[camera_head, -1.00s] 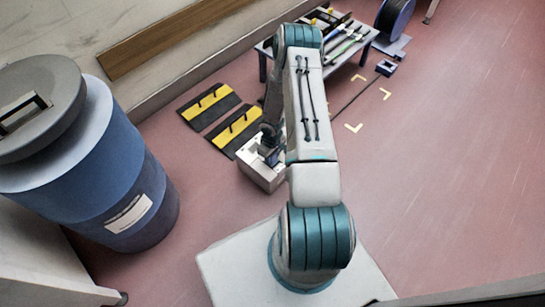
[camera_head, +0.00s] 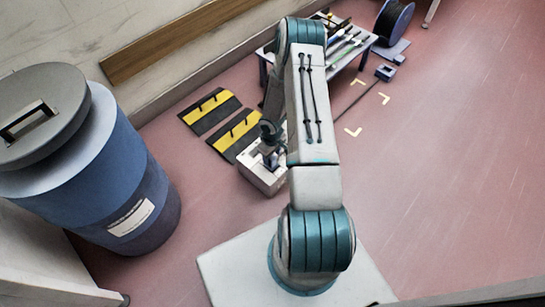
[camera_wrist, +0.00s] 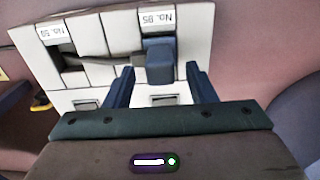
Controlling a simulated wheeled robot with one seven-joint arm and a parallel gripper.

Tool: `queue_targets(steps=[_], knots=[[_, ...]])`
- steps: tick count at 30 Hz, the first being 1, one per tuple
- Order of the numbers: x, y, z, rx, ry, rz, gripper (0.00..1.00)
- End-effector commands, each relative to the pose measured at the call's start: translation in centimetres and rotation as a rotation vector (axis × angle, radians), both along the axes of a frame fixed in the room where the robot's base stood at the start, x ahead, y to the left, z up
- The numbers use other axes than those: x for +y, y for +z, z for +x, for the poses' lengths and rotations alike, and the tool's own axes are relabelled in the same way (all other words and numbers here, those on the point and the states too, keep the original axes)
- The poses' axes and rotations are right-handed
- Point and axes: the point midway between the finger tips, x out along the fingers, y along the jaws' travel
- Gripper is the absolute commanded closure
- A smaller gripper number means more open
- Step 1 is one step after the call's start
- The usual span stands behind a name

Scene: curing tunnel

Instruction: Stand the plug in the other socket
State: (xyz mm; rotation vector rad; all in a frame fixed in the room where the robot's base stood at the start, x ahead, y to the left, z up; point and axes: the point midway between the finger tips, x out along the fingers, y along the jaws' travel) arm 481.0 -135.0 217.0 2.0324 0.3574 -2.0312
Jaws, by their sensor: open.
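A white socket block (camera_head: 257,181) stands on the floor, left of my arm. In the wrist view the block (camera_wrist: 97,73) has two upside-down labels, which seem to read No. 50 and No. 95. The blue plug (camera_wrist: 159,62) stands upright at the No. 95 position. The No. 50 socket (camera_wrist: 72,61) on the left is a dark, empty-looking opening. My gripper (camera_wrist: 159,72) is open, with one blue finger on each side of the plug. I cannot tell if either touches it. In the head view my gripper is mostly hidden behind my arm.
Two black and yellow mats (camera_head: 210,110) lie behind the block. A blue drum (camera_head: 125,190) stands at left. A low table (camera_head: 352,58) with tools and a cable reel (camera_head: 394,22) are at the back. Floor on the right is clear.

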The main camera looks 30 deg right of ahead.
Motion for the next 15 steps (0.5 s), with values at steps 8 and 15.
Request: queue_targets(steps=[8, 15], knots=[[0.0, 6.2, 0.0, -0.001, -0.001, 0.0, 0.49], [0.0, 8.4, 0.1, -0.001, -0.001, -0.005, 0.49]])
